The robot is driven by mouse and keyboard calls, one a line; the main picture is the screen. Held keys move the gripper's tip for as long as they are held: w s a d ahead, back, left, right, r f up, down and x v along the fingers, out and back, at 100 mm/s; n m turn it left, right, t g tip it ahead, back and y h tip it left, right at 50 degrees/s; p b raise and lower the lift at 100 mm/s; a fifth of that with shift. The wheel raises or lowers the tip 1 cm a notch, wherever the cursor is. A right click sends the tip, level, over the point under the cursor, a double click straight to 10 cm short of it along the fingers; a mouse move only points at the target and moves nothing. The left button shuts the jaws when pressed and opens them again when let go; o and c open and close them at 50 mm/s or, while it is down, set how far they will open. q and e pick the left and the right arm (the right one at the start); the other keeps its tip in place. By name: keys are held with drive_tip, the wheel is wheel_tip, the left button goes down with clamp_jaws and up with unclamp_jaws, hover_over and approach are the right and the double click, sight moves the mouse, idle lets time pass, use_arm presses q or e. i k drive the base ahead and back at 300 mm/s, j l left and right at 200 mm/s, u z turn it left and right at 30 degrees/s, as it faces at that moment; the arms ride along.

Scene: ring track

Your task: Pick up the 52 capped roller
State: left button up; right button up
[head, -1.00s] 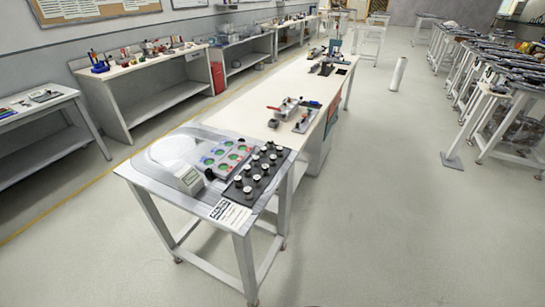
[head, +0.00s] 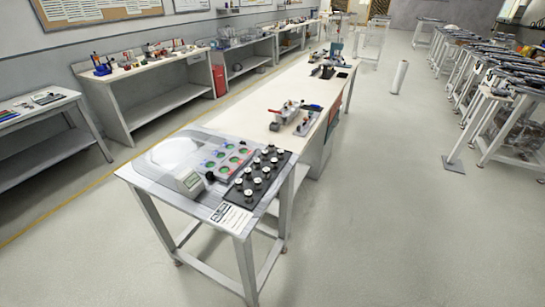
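Several small capped rollers with pale tops stand upright on a black tray (head: 269,186) at the right end of the nearest table. One of these rollers (head: 249,193) is near the tray's front. Which one is the 52 roller cannot be read at this size. A single dark roller (head: 210,177) stands left of the tray, behind a small grey display box (head: 189,183). Neither of my grippers is in view.
The near table (head: 150,178) also bears a panel with red and green circles (head: 230,157) and a white printed card (head: 231,217). A long white bench (head: 245,122) adjoins behind it. Open floor (head: 400,220) lies to the right.

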sight(248, 173)
drive_tip(key=i+j+z, duration=0.1)
drive_tip(key=j, duration=0.3)
drive_tip(key=i+j+z, duration=0.1)
drive_tip(key=j, duration=0.3)
drive_tip(key=i+j+z, duration=0.1)
drive_tip(key=i+j, duration=0.15)
drive_tip(key=j, duration=0.2)
drive_tip(key=i+j+z, duration=0.1)
drive_tip(key=j, duration=0.3)
drive_tip(key=i+j+z, duration=0.1)
drive_tip(key=j, duration=0.35)
drive_tip(key=i+j+z, duration=0.1)
drive_tip(key=j, duration=0.35)
